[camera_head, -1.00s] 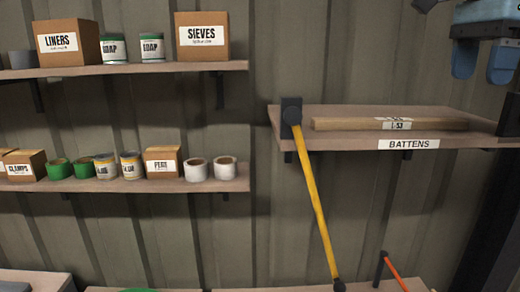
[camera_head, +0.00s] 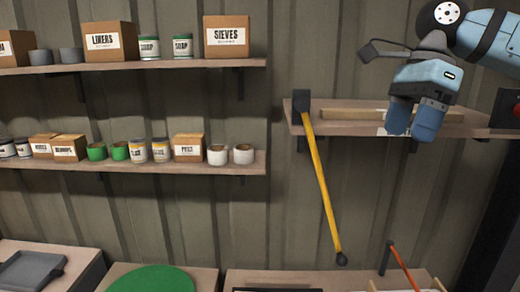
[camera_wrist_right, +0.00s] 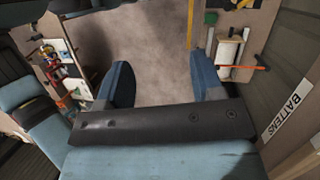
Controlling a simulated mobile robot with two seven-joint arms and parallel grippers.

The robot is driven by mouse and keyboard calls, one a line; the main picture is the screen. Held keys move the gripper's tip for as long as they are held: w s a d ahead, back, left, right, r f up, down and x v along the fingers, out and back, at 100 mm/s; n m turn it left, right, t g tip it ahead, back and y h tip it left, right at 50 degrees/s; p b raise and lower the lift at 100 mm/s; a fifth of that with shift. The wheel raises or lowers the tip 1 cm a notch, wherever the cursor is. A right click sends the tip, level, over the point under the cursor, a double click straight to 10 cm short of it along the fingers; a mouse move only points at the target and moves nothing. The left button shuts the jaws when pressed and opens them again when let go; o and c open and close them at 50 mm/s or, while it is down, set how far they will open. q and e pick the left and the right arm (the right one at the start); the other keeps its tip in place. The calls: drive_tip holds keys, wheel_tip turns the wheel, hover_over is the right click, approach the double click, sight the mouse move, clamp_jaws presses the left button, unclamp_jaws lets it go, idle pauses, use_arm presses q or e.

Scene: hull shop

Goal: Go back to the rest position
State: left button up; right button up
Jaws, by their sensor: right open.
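My right gripper (camera_head: 414,118) is blue, with its two fingers pointing down in front of the battens shelf (camera_head: 470,128) at the right of the head view. It covers part of a wooden batten (camera_head: 350,114) that lies on that shelf, and the shelf's label. In the right wrist view my right gripper (camera_wrist_right: 160,85) has its fingers apart, with only floor between them. The BATTENS label (camera_wrist_right: 288,110) shows at the right there. My left gripper is not in the head view.
A yellow-handled tool (camera_head: 325,185) leans down from the shelf's left end. Shelves with boxes and cans (camera_head: 180,65) line the left wall. Below are a grey tray (camera_head: 30,272), a green disc (camera_head: 150,280) and an orange-handled tool (camera_head: 402,265). Open floor (camera_wrist_right: 150,40) shows in the wrist view.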

drive_tip(key=s+a+f+m+y, duration=0.1)
drive_tip(key=a+f+m+y, duration=0.6)
drive_tip(key=a+f+y, duration=0.45)
drive_tip(key=a+f+m+y, duration=0.7)
drive_tip(key=a+f+y, duration=0.15)
drive_tip(key=a, duration=0.55)
drive_tip(key=d+f+m+t+h, duration=0.5)
drive_tip(key=f+m+t+h, duration=0.3)
drive_tip(key=f+m, duration=0.5)
drive_tip(key=d+f+m+t+h, duration=0.45)
drive_tip(key=f+m+t, duration=0.65)
drive_tip(key=m, duration=0.4)
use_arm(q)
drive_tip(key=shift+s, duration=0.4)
use_arm(e)
drive_tip(key=s+d+f+m+g+h, duration=0.3)
drive_tip(key=s+d+f+m+h, duration=0.1)
drive_tip(key=s+f, duration=0.5)
drive_tip(key=s+d+f+m+g+h, duration=0.3)
drive_tip(key=s+d+f+m+h, duration=0.1)
drive_tip(key=s+f, duration=0.5)
wheel_tip(320, 180, down, 3)
drive_tip(key=shift+s+d+r+m, duration=0.1)
drive_tip(key=shift+s+d+m, duration=0.2)
drive_tip(key=shift+d+m, duration=0.4)
